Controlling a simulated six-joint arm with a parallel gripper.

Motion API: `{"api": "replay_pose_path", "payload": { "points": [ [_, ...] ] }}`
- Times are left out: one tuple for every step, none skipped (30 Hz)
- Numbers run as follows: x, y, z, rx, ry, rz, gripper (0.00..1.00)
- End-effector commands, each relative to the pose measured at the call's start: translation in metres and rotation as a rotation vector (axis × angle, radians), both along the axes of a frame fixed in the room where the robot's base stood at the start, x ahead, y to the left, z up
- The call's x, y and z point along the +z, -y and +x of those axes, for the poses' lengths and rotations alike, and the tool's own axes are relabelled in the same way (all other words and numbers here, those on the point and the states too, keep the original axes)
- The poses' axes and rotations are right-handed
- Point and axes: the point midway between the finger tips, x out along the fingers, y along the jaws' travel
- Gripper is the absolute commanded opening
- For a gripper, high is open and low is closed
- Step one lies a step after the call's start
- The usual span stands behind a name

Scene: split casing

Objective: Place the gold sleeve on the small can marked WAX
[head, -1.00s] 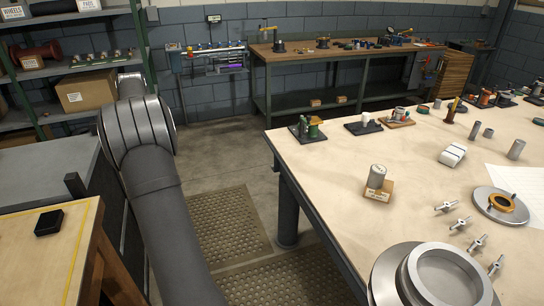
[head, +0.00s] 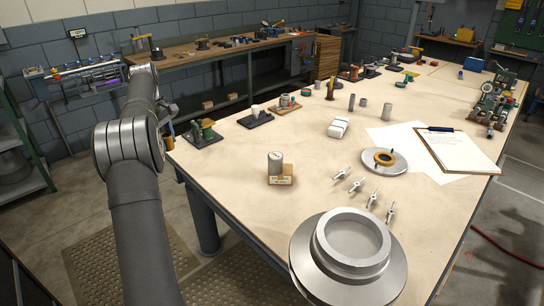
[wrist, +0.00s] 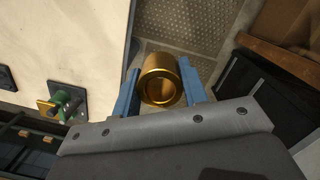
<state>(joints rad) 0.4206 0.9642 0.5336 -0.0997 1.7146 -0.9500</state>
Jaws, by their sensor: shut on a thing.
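My gripper (wrist: 160,76) has its two blue fingers shut on the gold sleeve (wrist: 158,64), a hollow cylinder whose open end faces the wrist camera. In the head view the sleeve (head: 168,141) shows small beside the left edge of the table, past my arm. It is held in the air, off the table top. A small grey can (head: 275,163) stands upright on a wooden block (head: 283,178) with a label, near the table's front left. The lettering is too small to read. The sleeve is well apart from this can, to its left.
A green device on a dark plate (head: 202,134) sits at the table's left edge near my gripper. The table between can and left edge is mostly clear.

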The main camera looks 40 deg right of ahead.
Motion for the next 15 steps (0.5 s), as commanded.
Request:
{"api": "replay_pose_path", "payload": {
  "points": [
    [0.001, 0.023, -0.01, 0.038, 0.0, 0.0, 0.12],
    [0.001, 0.036, -0.015, 0.071, 0.0, 0.0, 0.12],
    [0.001, 0.052, -0.022, 0.112, 0.001, 0.0, 0.12],
    [0.002, 0.064, -0.028, 0.142, 0.001, 0.0, 0.12],
    [0.002, 0.076, -0.034, 0.174, 0.001, 0.0, 0.12],
    [0.002, 0.092, -0.043, 0.215, 0.0, -0.001, 0.12],
    [0.002, 0.104, -0.049, 0.247, 0.0, 0.0, 0.12],
    [0.003, 0.116, -0.056, 0.277, 0.0, 0.0, 0.12],
    [0.003, 0.131, -0.066, 0.317, 0.0, -0.001, 0.12],
    [0.004, 0.143, -0.073, 0.351, 0.001, -0.001, 0.12],
    [0.004, 0.154, -0.081, 0.38, 0.001, -0.002, 0.12],
    [0.004, 0.169, -0.091, 0.421, 0.0, -0.001, 0.12],
    [0.005, 0.18, -0.099, 0.452, 0.0, -0.001, 0.12],
    [0.005, 0.191, -0.108, 0.484, 0.0, 0.0, 0.12],
    [0.005, 0.205, -0.119, 0.524, 0.0, -0.001, 0.12]
  ]
}}
